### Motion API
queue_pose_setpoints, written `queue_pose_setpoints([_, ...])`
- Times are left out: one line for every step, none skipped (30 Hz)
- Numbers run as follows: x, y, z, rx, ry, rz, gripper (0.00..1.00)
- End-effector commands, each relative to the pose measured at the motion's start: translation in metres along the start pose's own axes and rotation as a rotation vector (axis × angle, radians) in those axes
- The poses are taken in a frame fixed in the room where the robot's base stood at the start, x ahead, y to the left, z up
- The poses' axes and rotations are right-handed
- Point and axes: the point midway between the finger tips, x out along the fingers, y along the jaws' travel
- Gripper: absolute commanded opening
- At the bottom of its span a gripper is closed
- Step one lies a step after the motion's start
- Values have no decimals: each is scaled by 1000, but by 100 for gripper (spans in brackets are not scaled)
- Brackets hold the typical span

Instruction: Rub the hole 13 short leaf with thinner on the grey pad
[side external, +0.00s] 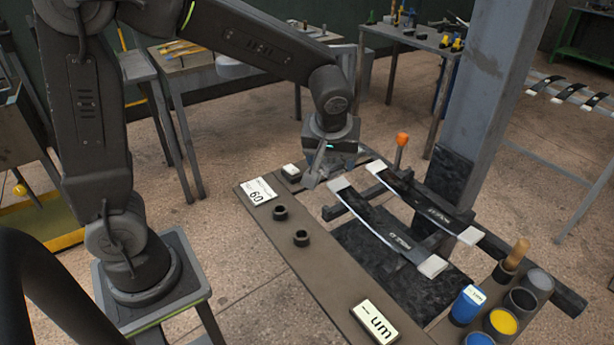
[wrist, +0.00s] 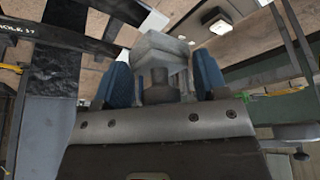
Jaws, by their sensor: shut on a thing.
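My gripper (side external: 317,168) hangs tilted over the far left end of the bench. In the wrist view its blue-padded fingers (wrist: 163,78) are shut on a dark stub under a light grey block, the grey pad (wrist: 160,46). Two dark leaves with pale ends lie on the rack: the nearer leaf (side external: 378,218) and the farther leaf (side external: 418,195). Their small labels are hard to read in the side view; the nearer seems to say hole 13. My gripper is left of the leaves' far ends, apart from them. I cannot tell which container holds thinner.
The bench (side external: 270,260) carries two dark round holders (side external: 281,212), a white-topped block (side external: 291,170), a "60" card (side external: 258,191) and a "um" gauge (side external: 375,322). A blue container (side external: 467,305), a yellow pot (side external: 503,322) and a wooden-handled brush (side external: 517,253) stand front right. A steel column (side external: 490,90) rises behind.

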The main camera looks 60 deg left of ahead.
Motion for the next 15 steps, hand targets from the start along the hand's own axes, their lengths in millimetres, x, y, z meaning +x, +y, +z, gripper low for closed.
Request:
queue_pose_setpoints([11, 9, -23, -8, -3, -5, 42])
queue_pose_setpoints([16, 14, -35, -8, -4, -6, 42])
queue_pose_setpoints([24, 19, -52, -8, -5, -6, 42])
queue_pose_setpoints([30, 23, -64, -8, -6, -6, 42])
queue_pose_setpoints([36, 26, -76, -8, -6, -6, 42])
queue_pose_setpoints([45, 29, -93, -7, -6, -5, 42])
queue_pose_setpoints([52, 31, -105, -8, -5, -5, 42])
queue_pose_setpoints([59, 32, -117, -8, -5, -4, 42])
queue_pose_setpoints([68, 33, -132, -7, -4, -4, 42])
queue_pose_setpoints([75, 33, -143, -6, -3, -3, 42])
queue_pose_setpoints([81, 33, -153, -5, -2, -2, 42])
queue_pose_setpoints([90, 32, -165, -5, -2, -2, 42])
queue_pose_setpoints([95, 31, -173, -4, 0, -1, 42])
queue_pose_setpoints([101, 30, -181, -3, 1, -1, 42])
queue_pose_setpoints([107, 29, -190, -2, 3, 0, 42])
